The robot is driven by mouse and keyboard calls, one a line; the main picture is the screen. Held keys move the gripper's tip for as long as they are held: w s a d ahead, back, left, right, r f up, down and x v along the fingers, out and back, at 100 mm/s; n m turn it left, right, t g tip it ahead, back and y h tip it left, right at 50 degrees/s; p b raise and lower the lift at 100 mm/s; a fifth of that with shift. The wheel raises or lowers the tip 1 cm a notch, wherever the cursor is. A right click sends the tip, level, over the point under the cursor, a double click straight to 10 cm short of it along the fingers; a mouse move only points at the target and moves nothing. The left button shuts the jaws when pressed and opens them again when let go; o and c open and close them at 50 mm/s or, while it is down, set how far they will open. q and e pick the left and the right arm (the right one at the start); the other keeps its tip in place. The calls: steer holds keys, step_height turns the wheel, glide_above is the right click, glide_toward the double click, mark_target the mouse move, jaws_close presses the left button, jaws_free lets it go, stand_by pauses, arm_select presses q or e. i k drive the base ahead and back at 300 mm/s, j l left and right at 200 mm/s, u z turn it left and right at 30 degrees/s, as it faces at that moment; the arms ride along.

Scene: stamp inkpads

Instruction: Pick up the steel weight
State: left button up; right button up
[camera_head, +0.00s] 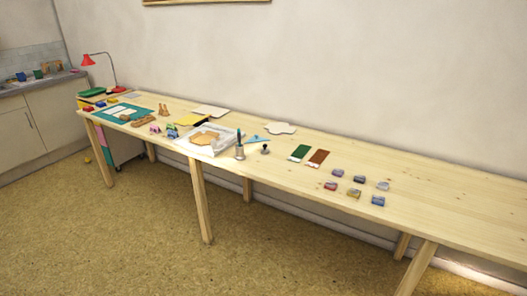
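No thing in the head view can be named the steel weight for certain; everything on the long wooden table (430,190) looks small from here. A small dark knobbed piece (265,149) stands upright near the table's front edge, just right of the middle of the row of things. Neither of my grippers shows in this view.
A white tray (184,142) with a tan piece lies left of the cylinder. Green (299,152) and brown (319,158) rectangles and several small inkpad-like blocks (353,193) lie to the right. A red lamp (114,88) stands far left. The table's right end is clear.

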mark_target(265, 150)
steer(key=i+j+z, duration=0.2)
steer(key=i, duration=0.3)
steer(key=i+j+z, duration=0.25)
steer(key=i+j, duration=0.15)
steer(key=i, duration=0.05)
